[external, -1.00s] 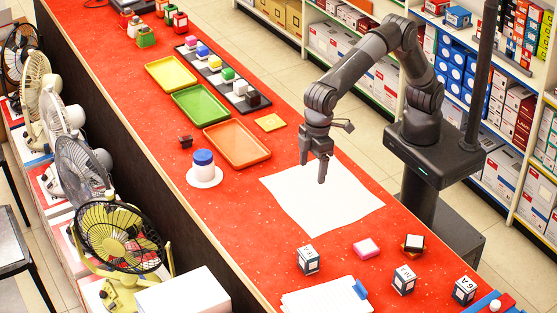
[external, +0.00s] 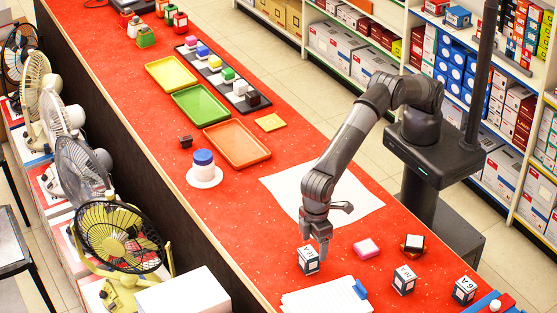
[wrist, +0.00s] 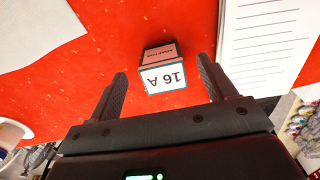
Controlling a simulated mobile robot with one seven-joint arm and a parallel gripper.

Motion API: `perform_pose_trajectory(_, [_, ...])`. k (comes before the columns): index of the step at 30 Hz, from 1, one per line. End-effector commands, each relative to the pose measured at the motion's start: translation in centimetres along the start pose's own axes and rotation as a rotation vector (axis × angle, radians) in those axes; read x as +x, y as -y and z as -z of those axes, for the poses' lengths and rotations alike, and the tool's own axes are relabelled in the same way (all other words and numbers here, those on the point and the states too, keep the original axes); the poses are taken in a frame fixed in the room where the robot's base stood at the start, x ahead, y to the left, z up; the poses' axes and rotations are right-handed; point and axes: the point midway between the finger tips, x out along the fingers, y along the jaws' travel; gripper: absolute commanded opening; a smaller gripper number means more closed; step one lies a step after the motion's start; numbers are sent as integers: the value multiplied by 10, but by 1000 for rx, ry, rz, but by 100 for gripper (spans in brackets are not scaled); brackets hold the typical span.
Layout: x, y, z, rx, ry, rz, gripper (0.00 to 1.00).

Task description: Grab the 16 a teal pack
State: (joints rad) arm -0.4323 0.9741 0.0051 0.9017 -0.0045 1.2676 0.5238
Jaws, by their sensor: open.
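The teal-edged pack (wrist: 164,70) has a white face marked 16 A, upside down in the wrist view, and a dark side face. It stands on the red counter, and it also shows in the external view (external: 307,263). My gripper (external: 317,247) is low over the counter, right by the pack's upper right side. In the wrist view my gripper (wrist: 161,69) is open, with one finger to the left and one to the right of the pack. Red counter shows between the pack and each finger, and nothing is held.
Two similar labelled boxes (external: 403,281) (external: 464,291) stand to the right. A notepad (external: 325,299) lies close below the pack. A white sheet (external: 275,184) lies behind my gripper.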

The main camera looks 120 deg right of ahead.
Motion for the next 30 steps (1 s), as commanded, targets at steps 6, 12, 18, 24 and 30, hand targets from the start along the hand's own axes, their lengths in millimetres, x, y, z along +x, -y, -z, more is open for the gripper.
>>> perform_pose_trajectory(6, [14,0,1,0,-1,0,76])
perform_pose_trajectory(12, [44,0,3,0,1,0,76])
perform_pose_trajectory(18, [55,0,3,0,-1,1,76])
perform_pose_trajectory(24, [55,0,3,0,-1,1,69])
perform_pose_trajectory(30, [55,1,3,0,-2,1,53])
